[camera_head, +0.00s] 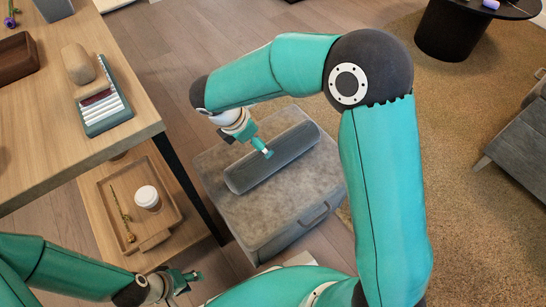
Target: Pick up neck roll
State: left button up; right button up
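The neck roll (290,152) is a dark grey cylinder lying across the top of a grey ottoman (285,208). My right gripper (264,150) comes down from the upper left and its fingertip overlaps the roll near its middle. Only part of this gripper shows, so I cannot tell whether it touches the roll or how wide its fingers are. My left gripper (190,281) is at the bottom left, empty and apart from the roll, with its fingers looking open.
A wooden table (40,160) stands on the left, with a teal-framed tray (105,115) and a wooden box. Below it, a wooden tray (165,190) holds a white-lidded cup (148,197) and a flower. A round black table (450,30) and a grey sofa stand at right.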

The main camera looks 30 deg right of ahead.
aim_at(274, 156)
jog(key=b+x, duration=0.2)
jog(key=x, duration=0.7)
jog(key=shift+s+r+b, duration=0.1)
jog(key=shift+b, duration=0.25)
jog(key=b+x, duration=0.2)
jog(key=x, duration=0.2)
jog(key=shift+d+b, duration=0.25)
jog(key=shift+b, duration=0.15)
jog(key=shift+d+f, duration=0.2)
jog(key=shift+f, duration=0.35)
jog(key=c, duration=1.1)
jog(key=shift+r, duration=0.1)
